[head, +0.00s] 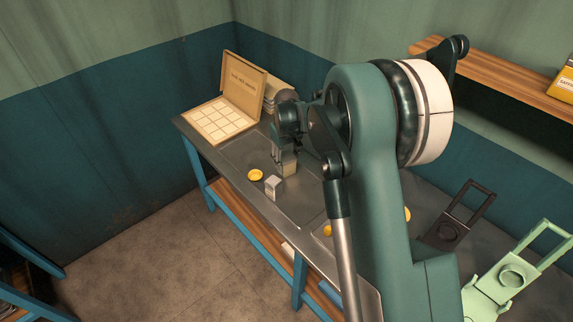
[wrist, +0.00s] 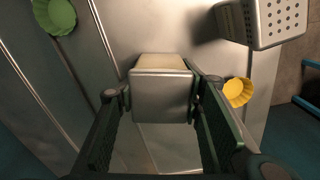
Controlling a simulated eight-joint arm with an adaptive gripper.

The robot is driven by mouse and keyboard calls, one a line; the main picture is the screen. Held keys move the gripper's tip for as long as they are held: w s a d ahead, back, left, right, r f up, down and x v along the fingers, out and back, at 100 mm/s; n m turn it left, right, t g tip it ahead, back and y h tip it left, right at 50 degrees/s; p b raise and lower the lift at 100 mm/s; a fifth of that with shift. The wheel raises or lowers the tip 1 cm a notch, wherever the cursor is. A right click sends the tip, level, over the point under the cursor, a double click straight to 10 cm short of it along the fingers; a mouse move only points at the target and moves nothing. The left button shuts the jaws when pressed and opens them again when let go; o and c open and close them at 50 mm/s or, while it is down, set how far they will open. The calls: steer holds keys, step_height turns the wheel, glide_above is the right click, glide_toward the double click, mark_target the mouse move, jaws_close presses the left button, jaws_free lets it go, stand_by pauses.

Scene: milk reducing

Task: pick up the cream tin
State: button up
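The cream tin (wrist: 161,95) is a square metal tin with a pale cream top, in the middle of the wrist view. In the wrist view my gripper (wrist: 160,97) has one dark green finger on each side of the tin, with no clear gap at the fingertips. It looks shut on the tin. The tin appears upright and at or close to the bench top; I cannot tell if it touches it.
A metal box with holes (wrist: 275,22) and a yellow fluted cup (wrist: 237,92) are close on the right. A green fluted cup (wrist: 55,14) is at the upper left. An open gridded box (head: 222,122) stands at the bench's far end. The bench edge is close by.

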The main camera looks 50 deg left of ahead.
steer(key=shift+r, duration=0.1)
step_height(320, 180, up, 10)
steer(key=shift+f, duration=0.1)
stand_by(0.8)
